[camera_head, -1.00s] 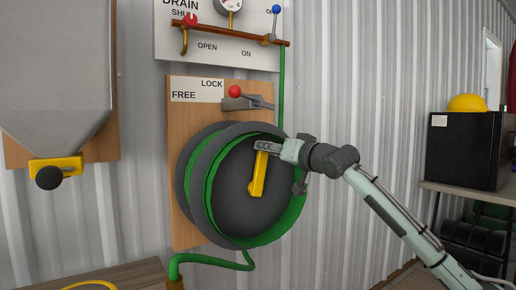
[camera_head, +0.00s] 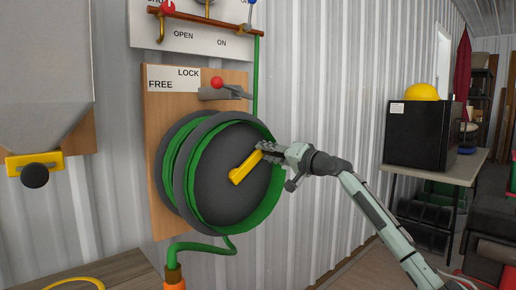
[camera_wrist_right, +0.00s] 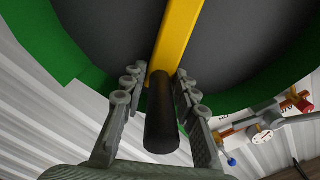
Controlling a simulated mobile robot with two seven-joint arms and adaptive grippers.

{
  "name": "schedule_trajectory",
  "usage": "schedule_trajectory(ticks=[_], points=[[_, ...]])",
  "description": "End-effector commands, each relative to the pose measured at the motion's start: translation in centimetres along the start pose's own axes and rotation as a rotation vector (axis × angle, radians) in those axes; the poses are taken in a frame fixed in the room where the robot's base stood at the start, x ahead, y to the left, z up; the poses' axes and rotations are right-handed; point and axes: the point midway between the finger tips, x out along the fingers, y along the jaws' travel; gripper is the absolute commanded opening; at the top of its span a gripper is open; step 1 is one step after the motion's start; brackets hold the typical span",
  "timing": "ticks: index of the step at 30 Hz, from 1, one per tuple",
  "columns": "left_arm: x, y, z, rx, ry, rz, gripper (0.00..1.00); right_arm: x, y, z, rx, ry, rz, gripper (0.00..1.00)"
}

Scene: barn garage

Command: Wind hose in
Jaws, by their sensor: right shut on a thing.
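The hose reel (camera_head: 228,185) is a dark drum with green hose (camera_head: 265,204) around it, on a wooden board (camera_head: 157,135). Its yellow crank (camera_head: 245,166) points up and right from the hub. My right gripper (camera_head: 268,152) is at the crank's outer end. In the right wrist view its fingers (camera_wrist_right: 160,98) are closed around the black handle (camera_wrist_right: 161,122) of the yellow crank arm (camera_wrist_right: 178,40). My left gripper is not in view.
Green hose (camera_head: 205,247) runs from below the reel to an orange fitting (camera_head: 175,283) by a wooden bench (camera_head: 125,272). A panel with valves (camera_head: 200,38) is above. A grey hopper (camera_head: 45,75) is at left. A shelf with a black box (camera_head: 425,134) and yellow helmet (camera_head: 422,92) is at right.

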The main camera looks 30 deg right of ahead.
Motion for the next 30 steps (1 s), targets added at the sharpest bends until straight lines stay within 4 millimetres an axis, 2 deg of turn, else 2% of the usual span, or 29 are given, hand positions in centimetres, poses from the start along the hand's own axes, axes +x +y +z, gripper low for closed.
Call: schedule_trajectory(ticks=[1,3,8,12,21,30], points=[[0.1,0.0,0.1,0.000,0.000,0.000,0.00,0.1,1.7,0.8,0.033,-0.014,0.023,0.00],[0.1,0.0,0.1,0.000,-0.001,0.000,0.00,0.1,2.4,1.0,0.089,-0.015,0.026,0.00],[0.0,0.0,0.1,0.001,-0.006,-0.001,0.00,0.1,3.9,1.7,0.084,-0.018,0.028,0.00],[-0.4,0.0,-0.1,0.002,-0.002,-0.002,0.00,0.1,4.9,2.3,0.180,-0.018,0.029,0.00],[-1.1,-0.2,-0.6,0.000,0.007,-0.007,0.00,0.1,6.1,3.2,0.214,-0.020,0.030,0.00],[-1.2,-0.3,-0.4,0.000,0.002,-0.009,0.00,0.1,6.1,3.6,0.213,-0.021,0.026,0.00]])
